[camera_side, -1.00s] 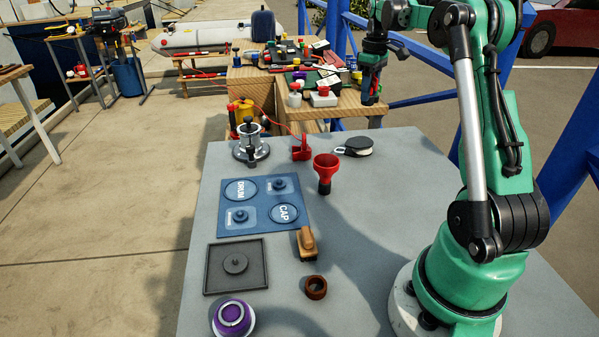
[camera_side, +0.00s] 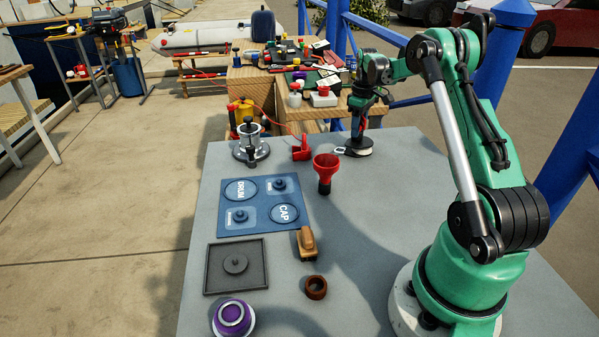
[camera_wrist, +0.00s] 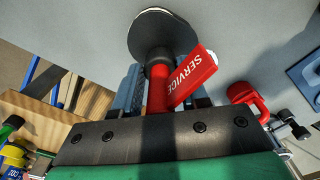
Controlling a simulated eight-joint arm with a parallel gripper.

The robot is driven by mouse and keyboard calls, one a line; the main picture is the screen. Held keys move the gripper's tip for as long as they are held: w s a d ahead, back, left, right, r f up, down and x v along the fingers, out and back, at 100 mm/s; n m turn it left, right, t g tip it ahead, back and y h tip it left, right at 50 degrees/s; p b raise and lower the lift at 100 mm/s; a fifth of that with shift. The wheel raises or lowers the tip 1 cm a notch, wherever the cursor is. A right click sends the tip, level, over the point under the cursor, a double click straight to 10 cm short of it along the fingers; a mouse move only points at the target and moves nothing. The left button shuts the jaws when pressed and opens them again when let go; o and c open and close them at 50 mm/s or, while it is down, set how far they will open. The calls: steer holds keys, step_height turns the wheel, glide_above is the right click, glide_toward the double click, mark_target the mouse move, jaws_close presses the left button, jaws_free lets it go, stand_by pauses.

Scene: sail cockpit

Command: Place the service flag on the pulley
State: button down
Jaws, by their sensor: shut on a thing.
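The service flag (camera_wrist: 195,75) is red with white "SERVICE" lettering on its tab, and its red post stands between my fingers in the wrist view. My gripper (camera_wrist: 160,88) is shut on that post. In the wrist view, the dark disc (camera_wrist: 185,35) lies just beyond the flag's post end. I cannot tell whether they touch.
A red funnel-like piece (camera_side: 325,172) and a red bracket (camera_side: 302,149) stand left of the pulley. The table's right middle is clear.

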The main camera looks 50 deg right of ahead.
steer(key=shift+f, duration=0.15)
steer(key=shift+c, duration=2.3)
jaws_free()
step_height(320, 180, up, 12)
steer(key=shift+a+r, duration=0.1)
steer(key=w+a+r+t+h, duration=0.1)
steer(key=a+r+t, duration=0.1)
steer(key=a, duration=0.7)
steer(key=w+a+r+t, duration=0.1)
steer(key=w+a+r, duration=0.1)
steer(key=a, duration=0.8)
steer(key=s+a+f+t, duration=0.1)
steer(key=s+a+f, duration=0.1)
steer(key=a, duration=0.2)
steer(key=s+a+f+t, duration=0.1)
steer(key=s+a+f, duration=0.1)
steer(key=a, duration=0.3)
steer(key=s+a+f+t+y, duration=0.1)
steer(key=s+a+f+t, duration=0.1)
steer(key=a, duration=0.3)
steer(key=shift+s+f, duration=0.35)
steer(key=shift+s, duration=0.4)
